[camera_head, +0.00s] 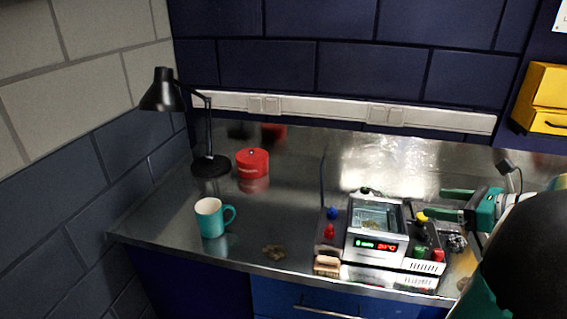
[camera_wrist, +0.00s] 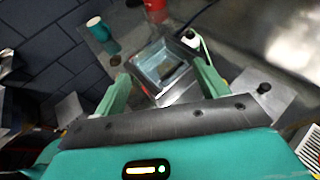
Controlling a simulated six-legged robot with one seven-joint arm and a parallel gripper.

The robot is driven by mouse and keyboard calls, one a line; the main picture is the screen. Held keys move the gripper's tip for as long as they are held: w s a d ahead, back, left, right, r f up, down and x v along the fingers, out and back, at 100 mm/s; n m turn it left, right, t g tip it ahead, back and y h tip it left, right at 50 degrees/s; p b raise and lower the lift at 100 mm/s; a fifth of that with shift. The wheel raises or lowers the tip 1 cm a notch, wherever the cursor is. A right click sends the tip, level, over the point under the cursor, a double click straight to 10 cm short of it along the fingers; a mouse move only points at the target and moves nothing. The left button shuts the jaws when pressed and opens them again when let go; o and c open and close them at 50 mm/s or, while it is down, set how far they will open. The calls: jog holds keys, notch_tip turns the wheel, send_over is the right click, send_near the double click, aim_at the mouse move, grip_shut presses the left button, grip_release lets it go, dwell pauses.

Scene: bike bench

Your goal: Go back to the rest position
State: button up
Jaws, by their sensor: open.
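My gripper (camera_head: 447,203) reaches in from the right in the head view, its two green fingers apart with nothing between them. It is to the right of a grey open-topped device with a lit display (camera_head: 377,245). In the wrist view my gripper (camera_wrist: 157,74) has its fingers spread, and the device's basin (camera_wrist: 160,65) shows beyond and between them. Part of my dark and teal arm covers the lower right of the head view.
A metal bench (camera_head: 180,225) carries a black lamp (camera_head: 210,165), a red round tin (camera_head: 252,163) and a teal mug (camera_head: 209,218). Small coloured items stand beside the device. A yellow cabinet (camera_head: 545,95) hangs at right. The bench's middle back is clear.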

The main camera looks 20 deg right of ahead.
jog(key=w+a+f+n+g, duration=0.1)
jog(key=w+a+n+g, duration=0.15)
jog(key=a+n, duration=0.55)
jog(key=w+a+f+n+g, duration=0.1)
jog(key=a+n+g, duration=0.25)
jog(key=a, duration=0.85)
jog(key=s+a+f+n+h, duration=0.1)
jog(key=s+a+n+h, duration=0.1)
jog(key=a+n, duration=0.6)
jog(key=s+a+f+n+h, duration=0.1)
jog(key=s+a+n+h, duration=0.2)
jog(key=a+n, duration=0.5)
jog(key=s+n, duration=0.1)
jog(key=n, duration=0.3)
jog(key=shift+s+a+f+g, duration=0.15)
jog(key=shift+s+a+g, duration=0.05)
jog(key=shift+s+g, duration=0.2)
jog(key=shift+c, duration=0.2)
